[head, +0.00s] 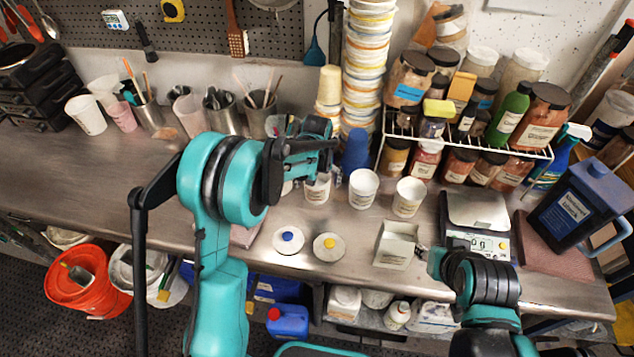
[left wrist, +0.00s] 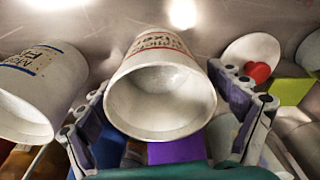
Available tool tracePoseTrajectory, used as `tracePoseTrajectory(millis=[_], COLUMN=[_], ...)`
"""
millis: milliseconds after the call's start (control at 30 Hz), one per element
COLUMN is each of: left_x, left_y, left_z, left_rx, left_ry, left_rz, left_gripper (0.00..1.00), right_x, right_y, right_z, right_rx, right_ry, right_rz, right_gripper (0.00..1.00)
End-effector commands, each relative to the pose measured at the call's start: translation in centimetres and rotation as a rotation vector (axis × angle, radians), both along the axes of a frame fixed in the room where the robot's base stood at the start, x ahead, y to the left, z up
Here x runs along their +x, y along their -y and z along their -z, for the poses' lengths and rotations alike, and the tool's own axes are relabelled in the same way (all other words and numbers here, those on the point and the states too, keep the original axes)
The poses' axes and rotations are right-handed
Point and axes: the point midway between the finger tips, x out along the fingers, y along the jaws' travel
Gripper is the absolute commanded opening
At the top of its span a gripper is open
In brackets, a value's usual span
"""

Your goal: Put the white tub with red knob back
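In the left wrist view a white tub (left wrist: 160,95) with a red stripe stands mouth toward the camera, between the two fingers of my left gripper (left wrist: 162,80). The fingertips lie close at both its sides; whether they press on it is unclear. A white lid with a red knob (left wrist: 258,70) lies to its right. In the head view my left gripper (head: 322,146) is over the row of tubs, and my left arm hides the red-knobbed lid. My right gripper (head: 432,260) is low near the table's front edge, its fingers too small to read.
A blue-striped tub (left wrist: 38,85) stands close on the left in the left wrist view.

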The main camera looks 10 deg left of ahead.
Motion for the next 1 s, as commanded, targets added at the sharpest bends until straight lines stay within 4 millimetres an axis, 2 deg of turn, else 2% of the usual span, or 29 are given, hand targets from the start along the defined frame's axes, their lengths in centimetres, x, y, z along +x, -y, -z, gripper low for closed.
tracePoseTrajectory(millis=[267, 367, 700, 800, 1000], left_x=[0.0, -0.2, -1.1, -1.3, -1.8], left_y=[0.0, 0.0, 0.2, 0.2, 0.1], left_z=[-0.6, -2.1, -9.4, -10.9, -12.6], left_rx=[0.0, 0.0, 0.0, 0.0, -0.001], left_ry=[0.0, 0.0, 0.0, 0.0, 0.006], left_rz=[0.0, 0.0, 0.0, 0.0, 0.002], left_gripper=[0.92, 0.92, 0.92, 0.92, 0.92], right_x=[0.0, 0.0, 0.0, 0.0, 0.0], right_y=[0.0, 0.0, 0.0, 0.0, 0.0], right_z=[-0.5, -0.8, -2.4, -2.6, -2.8], right_rx=[0.0, 0.0, 0.0, 0.0, 0.0], right_ry=[0.0, 0.0, 0.0, 0.0, 0.0], right_rz=[0.0, 0.0, 0.0, 0.0, 0.0], right_gripper=[0.4, 0.4, 0.4, 0.4, 0.4])
